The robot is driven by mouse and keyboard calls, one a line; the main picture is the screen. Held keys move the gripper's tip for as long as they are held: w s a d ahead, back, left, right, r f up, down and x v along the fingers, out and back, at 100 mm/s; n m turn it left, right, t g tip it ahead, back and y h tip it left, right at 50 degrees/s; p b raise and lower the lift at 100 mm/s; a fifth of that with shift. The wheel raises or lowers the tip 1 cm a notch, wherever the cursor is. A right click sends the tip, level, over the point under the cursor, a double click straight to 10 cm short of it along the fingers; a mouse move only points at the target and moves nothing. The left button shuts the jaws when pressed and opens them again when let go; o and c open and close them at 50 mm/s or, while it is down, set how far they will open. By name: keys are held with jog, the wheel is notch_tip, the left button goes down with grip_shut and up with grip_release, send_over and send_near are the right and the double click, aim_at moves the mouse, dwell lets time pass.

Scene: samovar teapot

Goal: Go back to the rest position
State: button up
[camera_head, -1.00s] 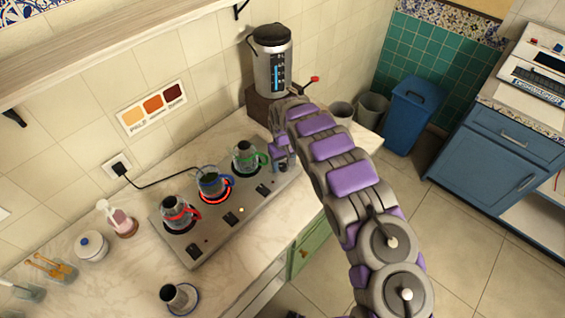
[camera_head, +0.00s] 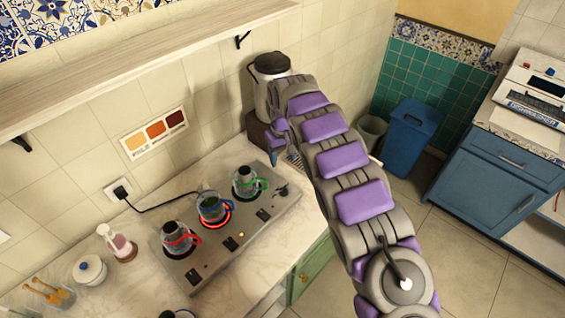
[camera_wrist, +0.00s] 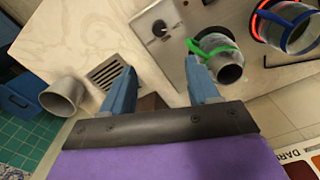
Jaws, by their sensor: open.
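My gripper (camera_wrist: 158,84) shows in the wrist view with its two blue fingers spread apart and nothing between them. In the head view my arm stretches up from the lower right, and its end is in front of the samovar (camera_head: 270,66), covering much of it. The green-handled teapot (camera_head: 247,181) stands on the right burner of the hot plate (camera_head: 205,268). The blue-handled teapot (camera_head: 211,205) stands on the middle burner, which glows red. The red-handled teapot (camera_head: 177,239) stands on the left burner. In the wrist view the green-handled teapot (camera_wrist: 222,60) is beyond the right finger.
A white lidded jar (camera_head: 90,270) and a pink bottle (camera_head: 119,242) stand left of the hot plate. A blue bin (camera_head: 408,137) is on the floor. A shelf (camera_head: 130,70) runs above the counter.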

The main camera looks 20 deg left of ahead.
jog(key=shift+r, duration=0.2)
dwell(0.4)
jog(key=s+d+r+m+b, duration=0.1)
jog(key=s+d+r+m, duration=0.1)
jog(key=d+r, duration=0.35)
jog(key=s+d+r+m+h, duration=0.1)
jog(key=s+d+r, duration=0.1)
jog(key=d, duration=0.7)
jog(key=s+d+r+m+b, duration=0.15)
jog(key=d+r, duration=0.25)
jog(key=d, duration=0.4)
jog(key=s+d+r+m+g, duration=0.1)
jog(key=s+d+m, duration=0.1)
jog(key=s+d, duration=0.6)
jog(key=s+d+r+m, duration=0.2)
jog(key=s+d, duration=0.3)
jog(key=s, duration=0.8)
jog(key=s+f+b, duration=0.1)
jog(key=s+f, duration=0.1)
jog(key=s, duration=0.6)
jog(key=s+d+f+y+b, duration=0.1)
jog(key=s+f, duration=0.2)
jog(key=s, duration=0.5)
jog(key=shift+d+m+g, duration=0.25)
jog(key=shift+m+g, duration=0.1)
jog(key=shift+g, duration=0.05)
